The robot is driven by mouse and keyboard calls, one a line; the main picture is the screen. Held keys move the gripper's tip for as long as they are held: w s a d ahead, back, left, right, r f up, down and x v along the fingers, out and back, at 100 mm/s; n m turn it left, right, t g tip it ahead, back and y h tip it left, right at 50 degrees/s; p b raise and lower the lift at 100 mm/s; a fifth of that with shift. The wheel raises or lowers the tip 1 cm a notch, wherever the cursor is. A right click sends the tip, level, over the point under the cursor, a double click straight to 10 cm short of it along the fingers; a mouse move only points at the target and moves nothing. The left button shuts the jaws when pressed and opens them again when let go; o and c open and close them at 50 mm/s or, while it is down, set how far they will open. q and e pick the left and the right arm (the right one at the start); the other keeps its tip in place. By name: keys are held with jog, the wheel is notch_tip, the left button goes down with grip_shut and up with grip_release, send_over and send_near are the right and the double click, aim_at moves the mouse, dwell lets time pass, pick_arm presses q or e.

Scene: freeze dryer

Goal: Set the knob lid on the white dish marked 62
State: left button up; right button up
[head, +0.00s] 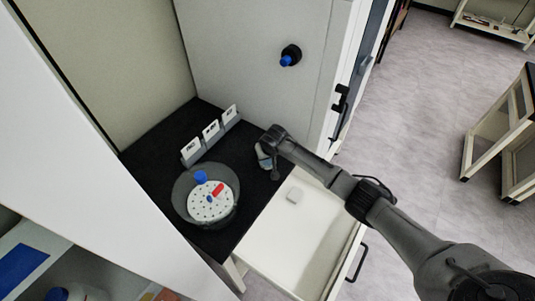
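My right gripper (265,158) reaches in from the right and hangs over the right part of the black bench top. Something pale shows at its fingers; I cannot tell whether it is a held thing or the fingers themselves. A dark, see-through round bowl (180,205) stands on the bench, left of the gripper and apart from it. In it lies a white perforated plate (212,212) with small blue and red pieces on it. I cannot make out a dish marked 62 or identify a knob lid for certain. My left gripper is not in view.
Several white cards (210,131) stand in a grey holder behind the bowl. A wall panel with a blue-tipped black fitting (289,57) rises behind. Cabinet walls close off the left.

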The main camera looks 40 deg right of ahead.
jog(key=o, duration=0.8)
jog(key=shift+c, duration=0.2)
jog(key=o, duration=0.5)
jog(key=shift+o, duration=0.2)
jog(key=shift+r, duration=0.15)
jog(key=shift+r+p, duration=1.05)
jog(key=shift+p, duration=0.2)
jog(key=shift+r+p, duration=1.75)
jog(key=shift+p, duration=0.25)
jog(key=shift+r, duration=0.1)
